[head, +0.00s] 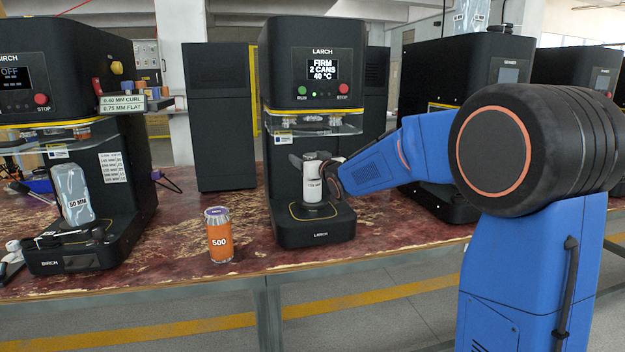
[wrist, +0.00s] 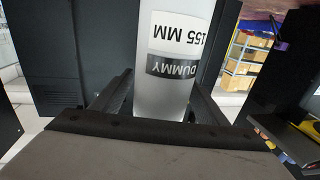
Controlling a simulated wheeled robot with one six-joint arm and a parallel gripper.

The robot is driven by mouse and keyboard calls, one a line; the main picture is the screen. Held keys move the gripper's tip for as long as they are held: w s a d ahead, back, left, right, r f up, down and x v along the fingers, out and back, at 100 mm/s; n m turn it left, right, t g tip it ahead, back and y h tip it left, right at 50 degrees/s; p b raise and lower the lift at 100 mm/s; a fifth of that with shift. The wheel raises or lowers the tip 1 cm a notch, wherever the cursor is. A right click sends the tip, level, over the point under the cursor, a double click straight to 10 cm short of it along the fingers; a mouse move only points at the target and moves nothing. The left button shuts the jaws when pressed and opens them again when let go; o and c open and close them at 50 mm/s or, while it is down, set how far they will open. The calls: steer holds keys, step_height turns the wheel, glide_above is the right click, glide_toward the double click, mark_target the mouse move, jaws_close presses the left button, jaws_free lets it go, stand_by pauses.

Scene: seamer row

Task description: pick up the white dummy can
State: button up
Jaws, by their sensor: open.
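The white dummy can (head: 312,184) stands upright on the base plate of the LARCH seamer (head: 314,225). Its label reads 155 MM and DUMMY, upside down in the wrist view (wrist: 172,65). My gripper (head: 316,163) is at the can, reaching in from the right. In the wrist view its two dark fingers (wrist: 158,95) lie on either side of the can. The jaws are open, and the can is between them. The finger tips are partly hidden in the head view.
An orange can marked 500 (head: 219,235) stands on the worn red bench (head: 170,262) left of the LARCH seamer. The BIRCH seamer (head: 75,140) is at the left, holding a grey piece marked 50 MM (head: 72,190). The LARCH head and clear guard (head: 314,122) hang above the can.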

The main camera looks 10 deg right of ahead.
steer(key=c, duration=1.6)
steer(key=shift+r, duration=0.1)
steer(key=shift+c, duration=0.2)
steer(key=shift+r, duration=0.1)
